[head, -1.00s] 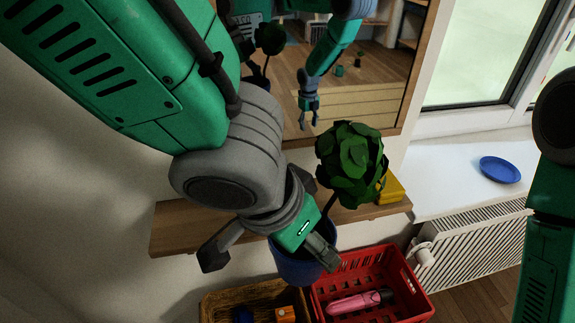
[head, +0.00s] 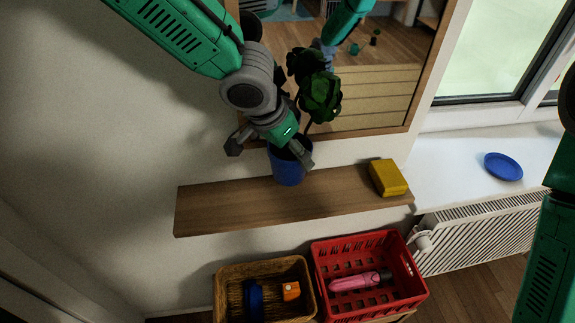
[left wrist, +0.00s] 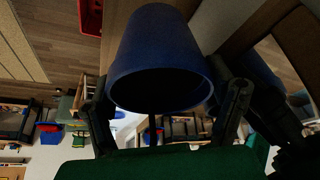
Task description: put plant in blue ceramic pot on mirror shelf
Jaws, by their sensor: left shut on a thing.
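The plant (head: 320,97) has a round, dark green leafy crown and stands in a blue ceramic pot (head: 289,170). My left gripper (head: 272,150) is shut on the blue pot near its rim, with the pot roughly upright. In the left wrist view, the pot (left wrist: 160,60) fills the space between the two fingers. The wooden mirror shelf (head: 235,206) runs below the mirror (head: 375,95). The pot's base overlaps the shelf in the head view; I cannot tell whether it touches. My right gripper is out of view.
A yellow box (head: 388,178) sits at the shelf's right end; the shelf's left part is bare. Below are a wicker basket (head: 222,285) and a red crate (head: 330,303) holding a pink bottle (head: 355,281). A blue plate (head: 503,166) lies on the windowsill.

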